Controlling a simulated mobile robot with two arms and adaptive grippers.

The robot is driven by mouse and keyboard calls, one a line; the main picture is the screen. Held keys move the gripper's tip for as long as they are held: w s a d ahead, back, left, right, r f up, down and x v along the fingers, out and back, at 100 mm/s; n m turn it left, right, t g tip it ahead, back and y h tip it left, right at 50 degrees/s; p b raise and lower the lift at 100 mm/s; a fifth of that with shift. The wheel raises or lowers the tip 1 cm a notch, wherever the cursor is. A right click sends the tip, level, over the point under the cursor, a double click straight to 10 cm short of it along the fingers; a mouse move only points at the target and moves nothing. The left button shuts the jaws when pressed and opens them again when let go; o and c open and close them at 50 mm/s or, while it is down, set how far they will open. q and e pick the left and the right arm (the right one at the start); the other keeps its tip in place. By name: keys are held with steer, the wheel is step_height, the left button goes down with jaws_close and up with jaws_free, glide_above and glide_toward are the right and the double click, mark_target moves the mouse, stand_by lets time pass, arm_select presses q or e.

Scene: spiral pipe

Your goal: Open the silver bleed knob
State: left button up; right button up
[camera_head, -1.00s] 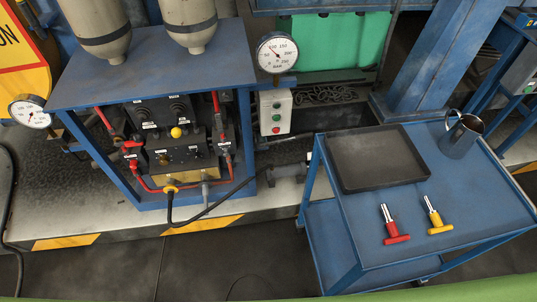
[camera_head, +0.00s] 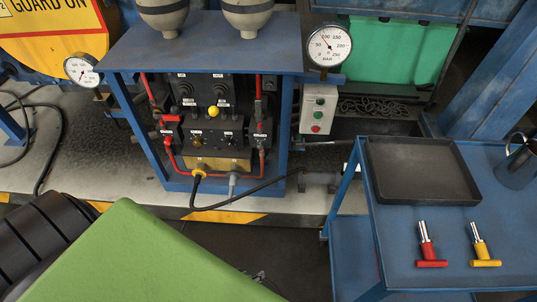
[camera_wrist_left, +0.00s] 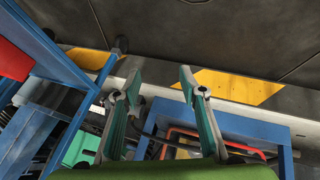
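On the dark valve panel (camera_head: 212,126), inside the blue frame at centre left of the head view, a small silver knob (camera_head: 229,137) sits right of a brass knob (camera_head: 197,142). I take it for the bleed knob; it is too small to tell how it is turned. In the left wrist view my left gripper (camera_wrist_left: 154,95) has its two teal-padded fingers apart with nothing between them. My green arm covers the lower left of the head view, below and in front of the panel, apart from it. My right gripper is not in view.
A blue cart (camera_head: 400,235) at the right carries a black tray (camera_head: 424,172), a red-handled tool (camera_head: 430,250), a yellow-handled tool (camera_head: 483,250) and a metal jug (camera_head: 516,165). A black hose (camera_head: 225,207) loops below the panel. A gauge (camera_head: 329,46) stands at the frame's right corner.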

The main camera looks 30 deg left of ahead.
arm_select(q)
steer(key=w+a+r+n+t+b, duration=0.25)
steer(key=w+n+b, duration=0.25)
steer(key=w, duration=0.7)
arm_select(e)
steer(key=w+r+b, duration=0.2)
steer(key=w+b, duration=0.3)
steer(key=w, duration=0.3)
arm_select(q)
steer(key=n+t+y+b, duration=0.7)
steer(key=n+t+b, duration=0.1)
steer(key=n, duration=1)
glide_toward(260, 147)
steer(key=shift+g+y, duration=0.25)
steer(key=shift+y, duration=0.05)
steer(key=b+x, duration=0.3)
steer(key=x, duration=0.6)
steer(key=shift+w+d, duration=0.1)
steer(key=shift+w, duration=0.2)
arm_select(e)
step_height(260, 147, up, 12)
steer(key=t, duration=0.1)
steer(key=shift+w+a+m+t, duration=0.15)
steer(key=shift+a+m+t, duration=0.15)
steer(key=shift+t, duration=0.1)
arm_select(q)
steer(key=shift+c, duration=0.5)
jaws_close()
